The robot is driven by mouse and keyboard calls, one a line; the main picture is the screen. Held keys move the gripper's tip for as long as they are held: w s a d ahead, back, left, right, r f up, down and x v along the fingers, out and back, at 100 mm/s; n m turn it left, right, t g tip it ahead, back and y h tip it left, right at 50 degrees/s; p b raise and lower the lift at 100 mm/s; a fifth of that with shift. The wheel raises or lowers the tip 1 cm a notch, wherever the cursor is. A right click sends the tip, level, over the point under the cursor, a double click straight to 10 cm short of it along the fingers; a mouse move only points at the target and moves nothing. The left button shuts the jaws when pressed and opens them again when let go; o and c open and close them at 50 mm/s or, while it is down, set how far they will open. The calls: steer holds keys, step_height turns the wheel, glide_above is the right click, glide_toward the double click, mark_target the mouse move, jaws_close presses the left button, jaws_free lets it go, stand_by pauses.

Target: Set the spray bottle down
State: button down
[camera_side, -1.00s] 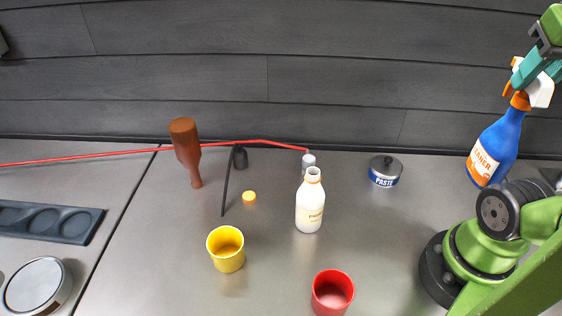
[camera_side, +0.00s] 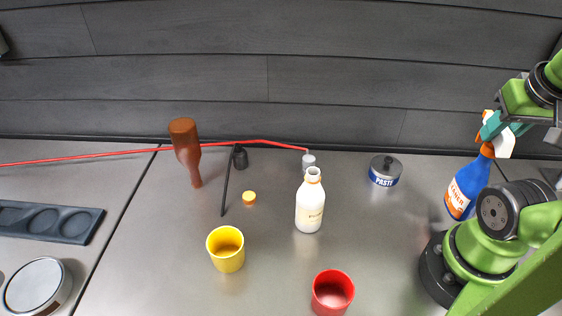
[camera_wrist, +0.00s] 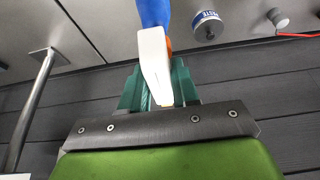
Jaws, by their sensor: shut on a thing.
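The spray bottle (camera_side: 466,187) has a blue body, an orange and white label and a white and orange spray head. It is at the right in the side view, nearly upright with a slight tilt, behind my arm's base. My gripper (camera_side: 493,127) is shut on its spray head from above. In the wrist view my gripper (camera_wrist: 160,88) has teal fingers on both sides of the white head, and the blue body (camera_wrist: 154,12) extends beyond. The bottle's lower right is partly hidden by my arm, and I cannot tell whether its base touches the table.
A paste tin (camera_side: 385,171) stands left of the spray bottle. Further left are a white bottle (camera_side: 310,206), a red cup (camera_side: 332,293), a yellow cup (camera_side: 226,249) and a brown bottle-shaped object (camera_side: 187,152). The table (camera_side: 400,225) between the tin and the red cup is clear.

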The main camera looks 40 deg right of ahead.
steer(key=w+d+f, duration=0.4)
steer(key=w+d, duration=0.5)
steer(key=d, duration=0.2)
steer(key=shift+d+f, duration=0.35)
steer(key=shift+f, duration=0.2)
steer(key=c, duration=0.8)
jaws_free()
steer(key=shift+c, duration=0.2)
steer(key=v, duration=1.1)
steer(key=w+a+f+n+t+y, duration=0.2)
steer(key=w+a, duration=0.2)
steer(key=a, duration=0.7)
steer(key=w+a+f+n+t+y, duration=0.2)
steer(key=w+a, duration=0.3)
steer(key=a, duration=0.7)
steer(key=shift+f+n+y, duration=0.3)
steer(key=shift+n+y, duration=0.2)
steer(key=shift+y, duration=0.1)
